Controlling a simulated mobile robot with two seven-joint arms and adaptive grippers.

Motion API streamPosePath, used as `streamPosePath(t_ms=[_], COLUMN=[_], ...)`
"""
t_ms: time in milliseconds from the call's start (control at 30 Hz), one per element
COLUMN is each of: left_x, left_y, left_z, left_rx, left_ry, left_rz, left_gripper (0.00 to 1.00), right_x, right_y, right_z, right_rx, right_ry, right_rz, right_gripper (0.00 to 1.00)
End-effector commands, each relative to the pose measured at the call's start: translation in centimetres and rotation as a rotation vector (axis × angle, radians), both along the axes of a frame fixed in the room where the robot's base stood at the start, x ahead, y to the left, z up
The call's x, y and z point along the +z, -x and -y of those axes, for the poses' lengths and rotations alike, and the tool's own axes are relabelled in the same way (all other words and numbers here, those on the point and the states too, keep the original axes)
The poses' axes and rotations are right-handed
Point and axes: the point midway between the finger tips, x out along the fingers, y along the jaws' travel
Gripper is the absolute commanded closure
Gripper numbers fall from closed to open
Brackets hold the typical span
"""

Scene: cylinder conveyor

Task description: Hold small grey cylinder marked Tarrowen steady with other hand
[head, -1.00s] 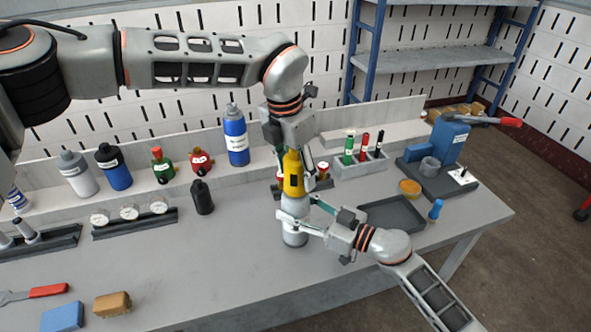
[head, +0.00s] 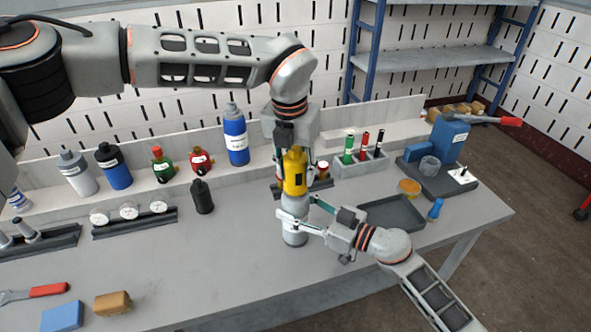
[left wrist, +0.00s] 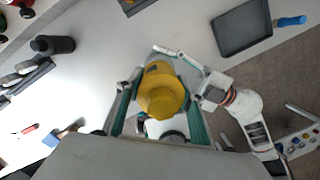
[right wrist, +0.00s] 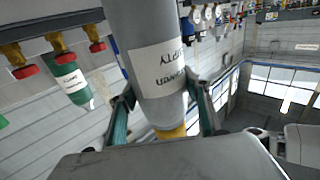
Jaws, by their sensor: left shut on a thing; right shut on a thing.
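The small grey cylinder (head: 294,240) stands upright on the bench; its label, upside down in the right wrist view (right wrist: 155,65), is partly readable and ends in "rrowen". My right gripper (head: 301,222) is shut around it from the right. A yellow piece (head: 294,175) with a dark mark sits on top of the cylinder. My left gripper (head: 293,152) points down from above and is shut on the yellow piece. In the left wrist view, the yellow piece (left wrist: 162,95) lies between the fingers and hides most of the cylinder.
A black bottle (head: 202,197) stands to the left. A dark tray (head: 392,213) and a blue-handled item (head: 435,209) lie to the right. A grey rack (head: 362,168) with small coloured cylinders is behind. The front middle of the bench is clear.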

Motion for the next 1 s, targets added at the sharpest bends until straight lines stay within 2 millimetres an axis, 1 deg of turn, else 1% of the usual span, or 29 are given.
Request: streamPosePath(t_ms=[133,467,567,800,900,1000], left_x=[0.00,0.00,0.02,0.07,0.07,0.07], left_y=[-0.02,-0.02,-0.02,-0.05,-0.06,-0.07], left_z=[-0.01,-0.01,0.01,0.02,-0.02,-0.02], left_rx=[0.084,0.107,0.193,0.508,0.589,0.616], left_ry=[-0.001,-0.001,-0.002,-0.001,-0.001,0.001], left_rz=[0.001,0.000,0.001,0.001,0.001,0.002], left_gripper=[0.93,0.93,0.93,0.93,0.93,0.93], right_x=[0.03,0.03,0.03,0.03,0.02,0.03], right_y=[-0.02,-0.01,-0.01,-0.01,-0.01,-0.01], right_z=[0.01,0.02,0.02,0.02,0.02,0.02], right_rx=[0.000,0.000,0.000,0.000,0.000,0.000], right_ry=[0.000,0.000,0.000,0.000,0.000,0.000], right_rz=[0.000,0.000,0.000,0.000,0.000,0.000], right_gripper=[0.78,0.78,0.78,0.78,0.78,0.78])
